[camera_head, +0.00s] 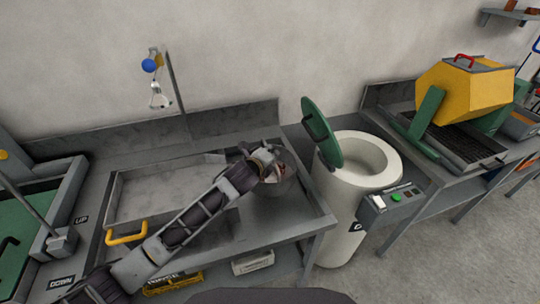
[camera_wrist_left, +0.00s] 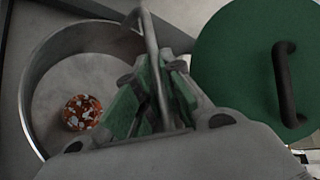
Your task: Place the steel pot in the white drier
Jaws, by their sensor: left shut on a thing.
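The steel pot (camera_wrist_left: 88,40) shows in the left wrist view as an open round vessel with an orange and white speckled piece (camera_wrist_left: 82,112) inside. My left gripper (camera_wrist_left: 160,75) is shut on the pot's curved handle. In the head view the gripper (camera_head: 268,160) and the pot (camera_head: 284,182) are at the right end of the sink bench, left of the drier, with the arm covering part of the pot. The white drier (camera_head: 340,215) is a round drum with an open top. Its green lid (camera_head: 322,132) stands raised on the left side. My right gripper is not in view.
The steel sink bench (camera_head: 318,222) has a raised rim. A control box (camera_head: 394,200) with buttons is on the drier's right front. A yellow tumbler (camera_head: 466,92) stands on the right bench. The green lid (camera_wrist_left: 238,70) is close to the gripper in the wrist view.

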